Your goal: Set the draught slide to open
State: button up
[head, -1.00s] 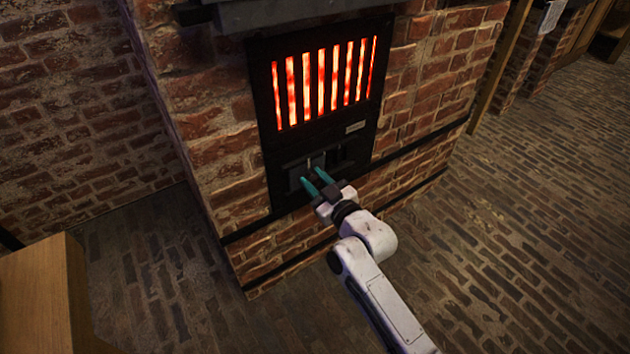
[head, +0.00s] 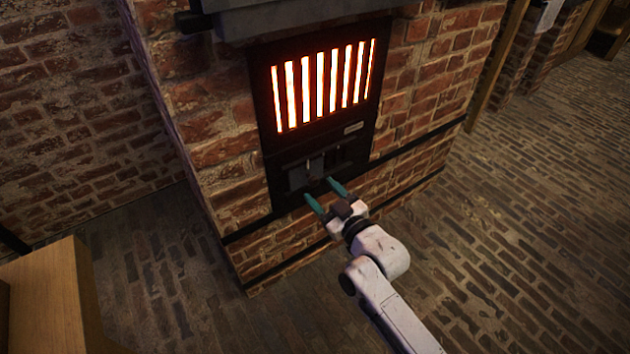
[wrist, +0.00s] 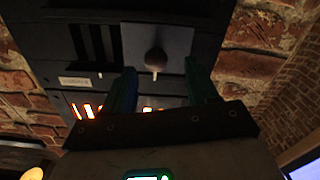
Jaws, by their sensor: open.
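The draught slide (head: 302,177) is a grey plate low on the black furnace front, below the glowing grate. Dark slots show beside it, on its right in the head view. The wrist view shows the slide plate (wrist: 178,42) with its dark knob (wrist: 156,58), and the slots (wrist: 92,42) to the left. My gripper (head: 319,189) is open, its two teal fingers apart and empty, just in front of and below the slide. In the wrist view the fingers (wrist: 160,68) stand either side of the knob's line, and I see no contact.
The grate (head: 322,85) glows bright orange-white above the slide. A small label plate (head: 354,128) sits below its right end. Brick walls surround the furnace front. A wooden cabinet (head: 45,300) stands at lower left. The brick floor (head: 500,230) to the right is clear.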

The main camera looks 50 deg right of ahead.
jog(key=p+v, duration=0.1)
jog(key=v, duration=0.5)
jog(key=shift+a, duration=0.15)
dwell(0.4)
jog(key=s+a+f+g+y, duration=0.3)
jog(key=a+f+g+y, duration=0.1)
jog(key=a+f+g, duration=0.3)
jog(key=s+a+f+g, duration=0.1)
jog(key=s+a+g, duration=0.1)
jog(key=s+g, duration=0.4)
jog(key=s+a+g, duration=0.3)
jog(key=s, duration=0.5)
notch_tip(320, 180, up, 32)
jog(key=p, duration=3.2)
jog(key=shift+f+y, duration=0.15)
jog(key=shift+y, duration=0.25)
